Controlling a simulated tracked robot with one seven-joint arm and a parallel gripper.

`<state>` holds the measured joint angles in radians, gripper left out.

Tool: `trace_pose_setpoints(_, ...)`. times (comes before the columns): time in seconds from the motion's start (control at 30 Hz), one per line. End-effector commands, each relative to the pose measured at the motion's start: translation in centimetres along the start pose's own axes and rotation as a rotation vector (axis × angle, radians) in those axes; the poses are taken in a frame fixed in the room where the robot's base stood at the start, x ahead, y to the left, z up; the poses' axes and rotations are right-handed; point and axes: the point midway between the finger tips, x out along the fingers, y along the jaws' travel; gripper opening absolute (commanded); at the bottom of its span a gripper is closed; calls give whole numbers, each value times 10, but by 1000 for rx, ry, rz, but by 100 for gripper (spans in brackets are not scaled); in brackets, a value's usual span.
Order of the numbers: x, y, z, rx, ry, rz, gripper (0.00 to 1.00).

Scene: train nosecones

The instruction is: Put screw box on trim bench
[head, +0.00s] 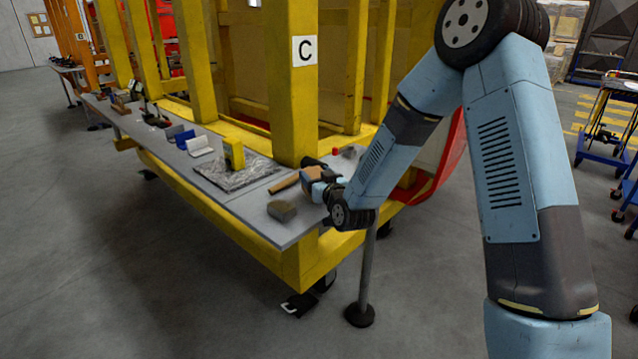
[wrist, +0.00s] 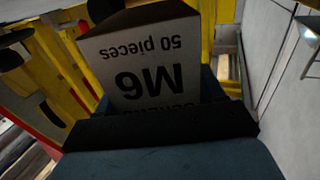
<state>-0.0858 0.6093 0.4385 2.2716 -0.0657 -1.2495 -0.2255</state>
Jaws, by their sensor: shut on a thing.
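The screw box (wrist: 145,60) fills the middle of the wrist view, a cardboard box marked "M6" and "50 pieces", with the print upside down. My gripper (wrist: 160,105) is shut on it. In the head view my gripper (head: 322,185) is at the near right end of the long grey bench (head: 240,207), with the small brown box (head: 312,173) at its tip. The bench runs along the yellow frame marked "C". I cannot tell whether the box touches the bench top. My fingers hide part of the box.
Near the gripper lie a brown handle-like piece (head: 284,184) and a dark grey block (head: 281,211). Further left are a yellow block (head: 234,153) on a patterned sheet, a white bin (head: 200,146) and a blue bin (head: 184,139). A yellow post (head: 291,100) rises behind the bench.

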Motion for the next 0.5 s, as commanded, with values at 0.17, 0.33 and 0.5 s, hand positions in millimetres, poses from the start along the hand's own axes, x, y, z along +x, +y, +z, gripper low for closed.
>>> trace_pose_setpoints(0.17,0,-1,20,1,0,0,20)
trace_pose_setpoints(0.33,0,-1,22,1,2,0,20)
trace_pose_setpoints(0.5,0,-1,23,0,2,0,20)
